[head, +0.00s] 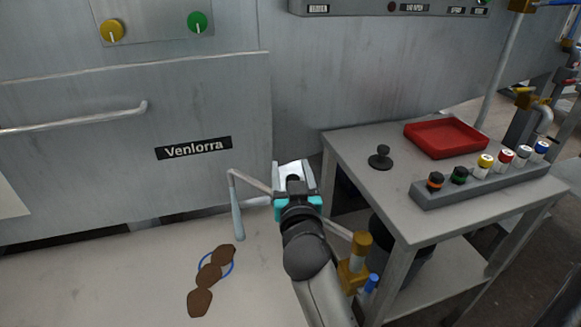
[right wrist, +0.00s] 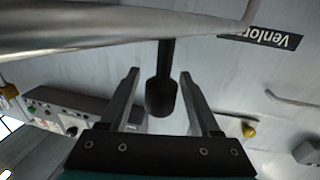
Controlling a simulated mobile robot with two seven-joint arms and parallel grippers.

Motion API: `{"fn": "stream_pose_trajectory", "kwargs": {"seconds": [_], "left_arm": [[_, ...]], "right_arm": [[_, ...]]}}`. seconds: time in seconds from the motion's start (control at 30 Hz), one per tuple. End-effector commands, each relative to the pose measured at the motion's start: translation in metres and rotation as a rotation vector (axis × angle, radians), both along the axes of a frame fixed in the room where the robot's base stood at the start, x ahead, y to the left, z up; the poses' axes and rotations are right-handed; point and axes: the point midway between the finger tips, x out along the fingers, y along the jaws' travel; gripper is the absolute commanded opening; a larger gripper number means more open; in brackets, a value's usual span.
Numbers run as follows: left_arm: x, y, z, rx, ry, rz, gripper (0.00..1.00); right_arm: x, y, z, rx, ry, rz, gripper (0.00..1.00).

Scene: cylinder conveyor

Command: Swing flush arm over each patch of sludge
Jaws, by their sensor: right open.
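The flush arm (head: 250,182) is a thin grey pipe that reaches left from a brass fitting (head: 355,265) and ends in a downward nozzle (head: 237,218). Brown sludge lies in patches on the pale floor: an upper one (head: 226,254), a middle one (head: 208,275) and a lower one (head: 199,303). My right gripper (head: 293,172) is over the flush arm's pipe and hides part of it. In the right wrist view its fingers (right wrist: 160,95) are open, with a dark handle (right wrist: 161,98) between them. Touching cannot be told. My left gripper is not in view.
A grey table (head: 355,145) at the right carries a red tray (head: 446,150), a black knob (head: 380,158) and a rack (head: 440,198) of several capped vials. A blue ring (head: 201,262) shows around the sludge. The grey "Venlorra" machine (head: 100,180) stands behind.

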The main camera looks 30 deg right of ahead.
Motion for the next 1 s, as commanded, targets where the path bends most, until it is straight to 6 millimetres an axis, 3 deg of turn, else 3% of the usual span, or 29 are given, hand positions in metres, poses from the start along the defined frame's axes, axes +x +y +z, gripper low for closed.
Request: {"fn": "stream_pose_trajectory", "kwargs": {"seconds": [0.17,0.7,1.0], "left_arm": [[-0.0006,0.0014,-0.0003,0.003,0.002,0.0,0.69],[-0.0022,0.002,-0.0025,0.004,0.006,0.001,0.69],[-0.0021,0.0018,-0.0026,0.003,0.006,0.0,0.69]], "right_arm": [[0.0,0.0001,-0.0001,0.0,0.0,0.0,0.61],[0.0001,0.0,-0.0001,0.0,0.0,0.001,0.01],[0.0002,0.0,0.0,0.0,0.0,0.001,0.0]]}}
